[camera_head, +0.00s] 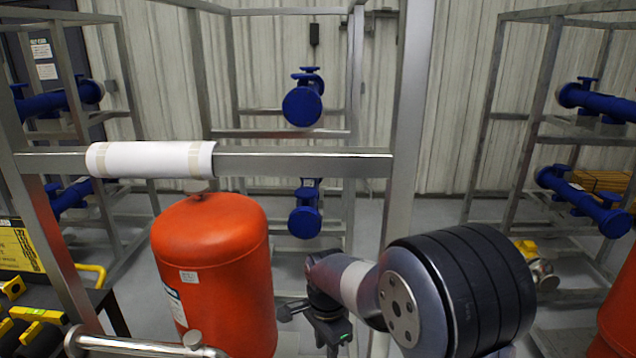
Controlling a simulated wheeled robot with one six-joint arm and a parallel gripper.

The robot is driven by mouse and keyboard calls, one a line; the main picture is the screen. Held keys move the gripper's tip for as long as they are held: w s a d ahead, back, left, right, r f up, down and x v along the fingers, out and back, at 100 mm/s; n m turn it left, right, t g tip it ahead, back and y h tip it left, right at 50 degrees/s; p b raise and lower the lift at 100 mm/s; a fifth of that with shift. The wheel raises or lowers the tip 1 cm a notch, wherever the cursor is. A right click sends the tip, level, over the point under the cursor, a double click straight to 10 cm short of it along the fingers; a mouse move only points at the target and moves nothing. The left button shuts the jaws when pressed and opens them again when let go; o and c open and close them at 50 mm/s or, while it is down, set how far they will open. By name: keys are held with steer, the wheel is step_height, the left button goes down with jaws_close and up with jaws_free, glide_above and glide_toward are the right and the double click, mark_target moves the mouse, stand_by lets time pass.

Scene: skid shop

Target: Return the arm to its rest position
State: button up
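My arm reaches in from the lower right, its large dark joint close to the camera. My gripper (308,320) is small and dark, at the bottom centre, just right of the red tank (215,265). A dark part juts left from it toward the tank, and I cannot tell whether it touches. My wrist partly covers the gripper, so its finger gap does not show clearly. I see no object held in it.
A metal skid frame (300,163) surrounds the tank, with a white-wrapped section (150,159) on its crossbar. A pipe (145,346) runs along the bottom left. Racks with blue pipe fittings (302,105) stand behind. A table with yellow tools (40,315) is at left.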

steer(key=n, duration=0.6)
steer(key=shift+r+p, duration=0.4)
steer(key=shift+n, duration=0.6)
steer(key=m, duration=0.4)
steer(key=shift+f+m+b, duration=0.25)
steer(key=shift+m+b, duration=0.05)
steer(key=m, duration=0.4)
steer(key=shift+f+m+b, duration=0.3)
steer(key=shift+m, duration=0.1)
steer(key=m, duration=0.4)
steer(key=shift+f+m+b, duration=0.25)
steer(key=shift+m+b, duration=0.05)
step_height(320, 180, down, 7)
steer(key=b, duration=0.5)
